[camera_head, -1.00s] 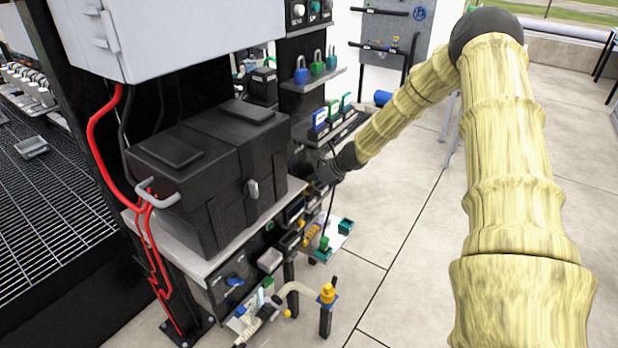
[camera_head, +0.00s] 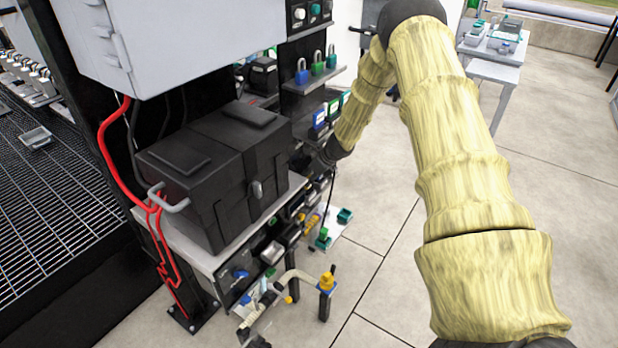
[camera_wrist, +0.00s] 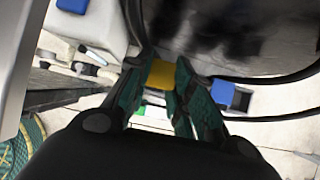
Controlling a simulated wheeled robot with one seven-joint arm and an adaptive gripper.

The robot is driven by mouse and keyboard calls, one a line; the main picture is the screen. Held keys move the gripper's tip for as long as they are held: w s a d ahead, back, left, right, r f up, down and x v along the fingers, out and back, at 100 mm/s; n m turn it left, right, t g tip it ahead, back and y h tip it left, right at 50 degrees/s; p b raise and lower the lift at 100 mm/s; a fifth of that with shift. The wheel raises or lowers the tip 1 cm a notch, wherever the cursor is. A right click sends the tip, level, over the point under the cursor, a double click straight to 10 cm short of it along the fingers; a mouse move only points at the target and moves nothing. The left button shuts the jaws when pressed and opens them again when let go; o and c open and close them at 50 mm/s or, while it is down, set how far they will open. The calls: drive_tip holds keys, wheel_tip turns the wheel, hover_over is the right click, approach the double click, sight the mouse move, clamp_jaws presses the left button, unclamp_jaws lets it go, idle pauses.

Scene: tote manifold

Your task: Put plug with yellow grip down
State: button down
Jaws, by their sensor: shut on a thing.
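In the wrist view, my gripper (camera_wrist: 161,76) has its green-patterned fingers closed on a yellow block, the yellow grip of the plug (camera_wrist: 160,74). The plug's far end is hidden. In the head view, my gripper (camera_head: 318,164) is small and dark beside the shelf unit, right of the black case, and the plug cannot be made out there. A black cable (camera_head: 327,205) hangs down close to the gripper.
A black case (camera_head: 222,160) with handles stands on a grey shelf left of my gripper. In the wrist view, a blue-ended part (camera_wrist: 222,92) lies right of the fingers, with black cable around it. Padlocks (camera_head: 317,62) sit on an upper shelf.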

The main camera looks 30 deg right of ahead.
drive_tip(key=shift+f, duration=0.6)
drive_tip(key=shift+f+b, duration=0.15)
drive_tip(key=shift+b, duration=0.15)
drive_tip(key=c, duration=1.3)
unclamp_jaws()
drive_tip(key=shift+o, duration=0.2)
